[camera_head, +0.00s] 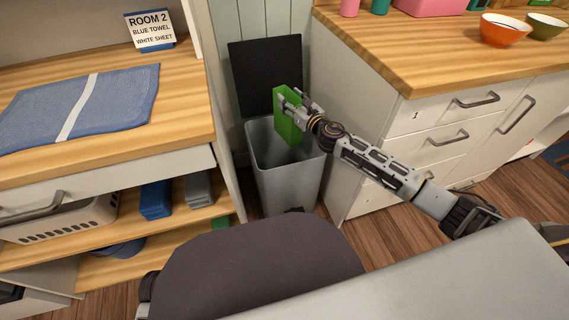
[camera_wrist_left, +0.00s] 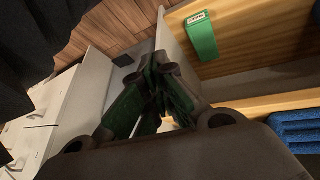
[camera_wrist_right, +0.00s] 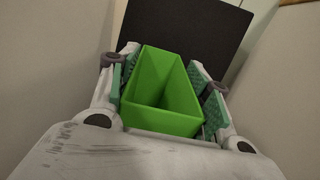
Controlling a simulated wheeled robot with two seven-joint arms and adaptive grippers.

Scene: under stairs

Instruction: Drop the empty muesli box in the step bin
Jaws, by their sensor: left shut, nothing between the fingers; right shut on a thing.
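The muesli box is a green upright box (camera_head: 289,115), held over the mouth of the step bin. In the right wrist view the box (camera_wrist_right: 162,92) shows an open, empty inside. My right gripper (camera_head: 291,101) is shut on it, with a finger on each side. The step bin (camera_head: 287,178) is grey, with its black lid (camera_head: 265,75) standing open against the wall. The lid also shows in the right wrist view (camera_wrist_right: 185,32). The bin's inside is partly hidden by the box. My left gripper (camera_wrist_left: 160,95) is shut and empty, low by the shelves; it is not in the head view.
The bin stands in a gap between a left shelf unit with a blue towel (camera_head: 80,104) and a right drawer cabinet (camera_head: 415,140). Bowls (camera_head: 504,30) stand on the right counter. A green box (camera_wrist_left: 201,36) lies on a wooden shelf in the left wrist view.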

